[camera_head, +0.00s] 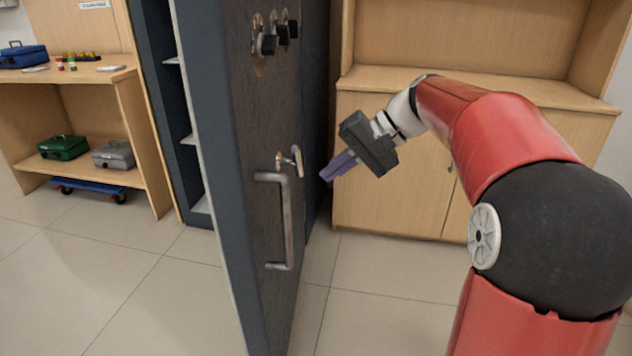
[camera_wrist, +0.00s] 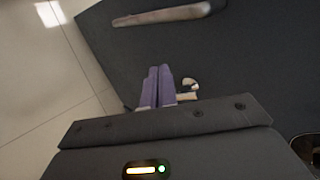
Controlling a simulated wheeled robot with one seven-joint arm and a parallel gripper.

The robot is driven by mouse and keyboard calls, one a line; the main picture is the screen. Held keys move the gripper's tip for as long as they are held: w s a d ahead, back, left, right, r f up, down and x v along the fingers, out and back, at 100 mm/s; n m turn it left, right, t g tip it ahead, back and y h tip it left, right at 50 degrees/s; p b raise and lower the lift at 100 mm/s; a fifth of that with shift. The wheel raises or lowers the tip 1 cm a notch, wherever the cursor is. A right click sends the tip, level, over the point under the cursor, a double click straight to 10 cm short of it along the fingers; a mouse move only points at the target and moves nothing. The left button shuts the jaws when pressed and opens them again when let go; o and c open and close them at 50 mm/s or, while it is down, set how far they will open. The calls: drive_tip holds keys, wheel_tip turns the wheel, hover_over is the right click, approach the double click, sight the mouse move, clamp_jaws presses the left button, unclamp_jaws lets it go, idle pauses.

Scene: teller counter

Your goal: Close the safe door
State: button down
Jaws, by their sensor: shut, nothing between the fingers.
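The dark safe door (camera_head: 240,110) stands wide open in the head view, its edge toward me and its outer face to the right. On that face are a vertical bar handle (camera_head: 288,225), a small lever (camera_head: 297,160) above it, and black dials (camera_head: 265,43) near the top. The safe body (camera_head: 155,90) with its shelves shows to the left behind the door. My gripper (camera_head: 338,166) is shut and empty, to the right of the door's outer face, near the lever's height. In the wrist view its purple fingers (camera_wrist: 158,85) are together, with the door face (camera_wrist: 225,60) and bar handle (camera_wrist: 165,14) beyond.
A wooden cabinet (camera_head: 390,165) stands behind my arm at the right. A wooden shelf unit (camera_head: 140,140) at the left holds cash boxes, with a blue wheeled dolly (camera_head: 95,187) below. The tiled floor (camera_head: 130,265) left of the door is clear.

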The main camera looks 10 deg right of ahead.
drive_tip(key=shift+a+r+b+x, duration=0.1)
drive_tip(key=shift+a+r+x, duration=0.25)
drive_tip(key=shift+x, duration=1.6)
drive_tip(key=shift+a+r+b+x, duration=0.15)
drive_tip(key=shift+a+r+x, duration=0.15)
drive_tip(key=shift+x, duration=1.65)
drive_tip(key=shift+a+r+b+x, duration=0.1)
drive_tip(key=shift+a+r+x, duration=0.2)
drive_tip(key=shift+x, duration=1.7)
drive_tip(key=shift+w, duration=0.15)
